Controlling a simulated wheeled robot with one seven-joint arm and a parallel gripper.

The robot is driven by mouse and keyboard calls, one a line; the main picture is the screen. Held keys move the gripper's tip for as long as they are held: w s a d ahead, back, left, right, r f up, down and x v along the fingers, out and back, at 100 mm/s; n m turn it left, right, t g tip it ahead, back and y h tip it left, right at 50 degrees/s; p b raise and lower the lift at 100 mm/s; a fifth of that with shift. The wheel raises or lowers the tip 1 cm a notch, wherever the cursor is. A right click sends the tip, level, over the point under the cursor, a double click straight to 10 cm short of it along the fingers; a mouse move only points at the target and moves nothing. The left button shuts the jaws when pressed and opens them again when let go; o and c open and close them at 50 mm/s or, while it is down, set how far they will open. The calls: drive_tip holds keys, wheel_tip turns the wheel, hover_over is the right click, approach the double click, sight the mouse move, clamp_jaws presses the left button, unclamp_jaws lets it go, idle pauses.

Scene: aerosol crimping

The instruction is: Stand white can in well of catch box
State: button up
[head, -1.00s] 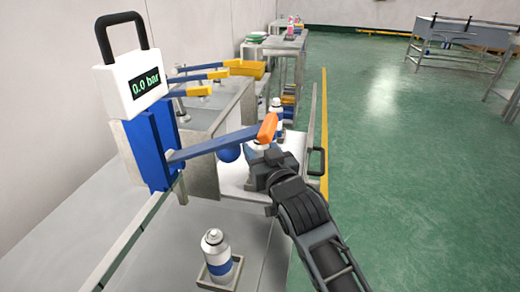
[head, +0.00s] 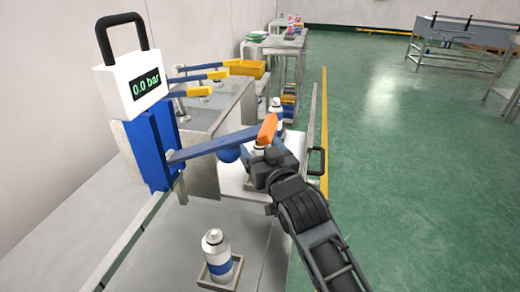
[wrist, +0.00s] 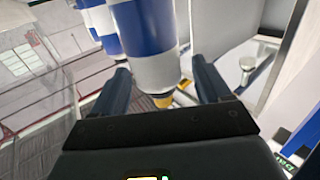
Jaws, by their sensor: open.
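A white can with a blue band (head: 216,249) stands upright at the front of the table in a small shallow square holder (head: 233,282). My gripper (head: 265,160) is open beyond it, beside the orange tip of the blue lever. In the wrist view a blue-and-white can (wrist: 148,45) is between or just beyond the open fingers (wrist: 165,84); I cannot tell if they touch it. In the head view a can top shows just below the lever tip, partly hidden by my gripper. I cannot tell for sure which part is the catch box.
A blue lever (head: 208,145) with an orange end reaches over the work area from a stand with a 0.0 bar display (head: 146,88). Another can (head: 276,110) stands behind the lever tip. More yellow-tipped levers (head: 217,75) are farther back. The green floor at right is open.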

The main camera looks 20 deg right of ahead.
drive_tip(key=s+b, duration=0.2)
drive_tip(key=s, duration=1)
drive_tip(key=shift+a+r, duration=0.15)
drive_tip(key=shift+a, duration=0.1)
drive_tip(key=s+f+g, duration=0.1)
drive_tip(key=s+f, duration=0.3)
drive_tip(key=s, duration=1)
drive_tip(key=s+f+g, duration=0.1)
drive_tip(key=s+f, duration=0.3)
drive_tip(key=s, duration=1.1)
drive_tip(key=s+r+g, duration=0.1)
drive_tip(key=s+r, duration=0.2)
drive_tip(key=s, duration=0.6)
drive_tip(key=shift+d+y, duration=0.25)
drive_tip(key=shift+y, duration=0.05)
drive_tip(key=shift+s, duration=0.1)
